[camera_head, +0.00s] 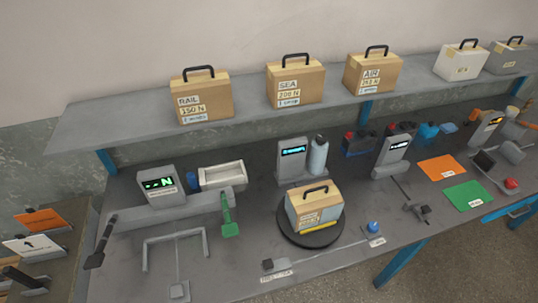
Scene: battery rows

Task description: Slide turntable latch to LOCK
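The turntable (288,231) is a round black disc near the middle of the bench, with a cardboard box (314,210) with a dark handle on it. A yellow strip shows at the box's lower front edge. In front of the turntable a thin rail runs between a small dark block (268,264) at its left end and a blue knob (374,228) at its right end. Small white labels lie by both ends; their print is too small to read. I cannot tell which part is the latch or its position. Neither of my grippers is in view.
A grey bar with black (101,243) and green (229,216) handles stands left of the turntable. Displays (292,152) stand behind. Orange (441,168) and green (468,195) mats lie right. A shelf (130,115) with several boxes hangs above. The front bench around the rail is mostly clear.

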